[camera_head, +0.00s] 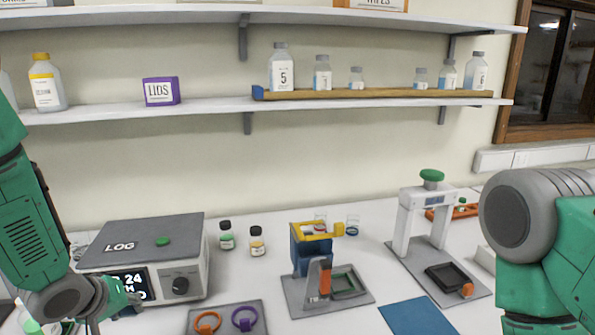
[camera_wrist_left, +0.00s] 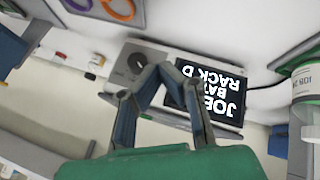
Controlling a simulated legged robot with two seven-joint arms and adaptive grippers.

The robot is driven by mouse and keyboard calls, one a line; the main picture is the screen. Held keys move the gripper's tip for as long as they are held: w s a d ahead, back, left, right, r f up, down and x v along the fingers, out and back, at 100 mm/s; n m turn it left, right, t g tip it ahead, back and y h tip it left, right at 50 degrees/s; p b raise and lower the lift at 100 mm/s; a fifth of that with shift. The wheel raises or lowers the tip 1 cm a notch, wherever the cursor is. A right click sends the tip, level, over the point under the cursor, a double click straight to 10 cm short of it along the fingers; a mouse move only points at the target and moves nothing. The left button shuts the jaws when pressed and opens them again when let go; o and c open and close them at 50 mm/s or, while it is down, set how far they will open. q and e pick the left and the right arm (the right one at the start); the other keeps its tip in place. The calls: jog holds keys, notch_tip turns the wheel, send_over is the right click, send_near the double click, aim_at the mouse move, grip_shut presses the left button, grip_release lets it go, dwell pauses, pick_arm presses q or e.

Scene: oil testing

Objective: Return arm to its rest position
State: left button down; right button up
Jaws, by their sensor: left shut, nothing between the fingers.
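My left arm comes in at the left edge. Its gripper (camera_head: 128,300) shows small in front of the LOG machine (camera_head: 195,240), low in the head view. In the left wrist view my left gripper (camera_wrist_left: 160,72) has its two fingers brought together, with nothing between them. The machine's dial (camera_wrist_left: 137,63) and lit screen (camera_wrist_left: 225,98) are beyond the fingertips, upside down. I cannot tell whether the fingertips touch the machine. My right arm (camera_head: 545,240) stands at the right edge. Its gripper is out of view.
A mat with orange and purple rings (camera_head: 245,319), capped bottles (camera_head: 257,241), a blue and yellow stand (camera_head: 310,245), a white press (camera_head: 405,220) and a blue mat (camera_head: 418,316) are on the counter. Shelves (camera_head: 210,108) with bottles run along the wall.

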pick_arm(q)
jog(key=s+f+g, duration=0.1)
jog(key=s+f, duration=0.2)
jog(key=s+d+f+m, duration=0.1)
jog(key=s+f, duration=0.2)
jog(key=s, duration=0.1)
jog(key=s+d+f+g, duration=0.1)
jog(key=s+f, duration=0.2)
jog(key=s, duration=0.1)
jog(key=shift+d+f+m+g, duration=0.15)
jog(key=shift+f+m+g, duration=0.15)
jog(key=shift+f+m, duration=0.1)
jog(key=s+d+f+m+g+y, duration=0.1)
jog(key=s+f+m+g, duration=0.3)
jog(key=s, duration=0.9)
jog(key=s+d+f+g, duration=0.1)
jog(key=s+f, duration=0.4)
jog(key=s, duration=0.8)
jog(key=w+f+b, duration=0.2)
jog(key=f+b, duration=0.6)
jog(key=w+d+f+m+b, duration=0.1)
jog(key=w+f+b, duration=0.1)
jog(key=f+b, duration=0.6)
jog(key=shift+f+t+b, duration=0.25)
jog(key=shift+t+b, duration=0.15)
jog(key=shift+b, duration=0.2)
